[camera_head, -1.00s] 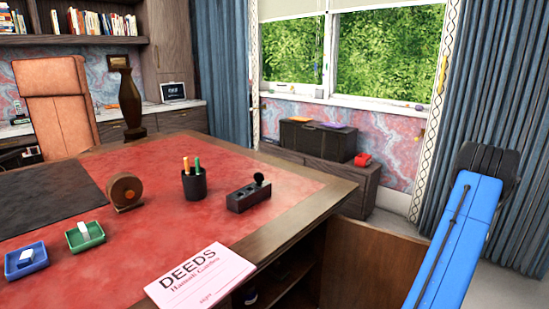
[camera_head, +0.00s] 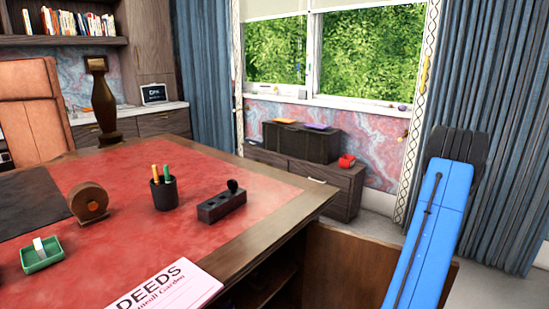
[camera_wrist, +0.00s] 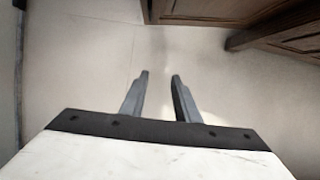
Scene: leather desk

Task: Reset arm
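My gripper (camera_wrist: 159,78) shows in the wrist view with its two grey fingers apart and nothing between them. It points at bare pale floor (camera_wrist: 90,60), with dark wooden furniture (camera_wrist: 220,10) at the top right of that view. In the head view my blue arm link stands at the right, beside the desk, and the gripper itself is out of sight. The red leather desk (camera_head: 130,235) fills the left and middle of the head view.
On the desk are a pen cup (camera_head: 164,194), a dark block with a knob (camera_head: 221,205), a round wooden object (camera_head: 88,202), a green tray (camera_head: 42,258) and a pink deeds paper (camera_head: 175,290). A low cabinet (camera_head: 300,178) stands under the window. Floor is open at the right.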

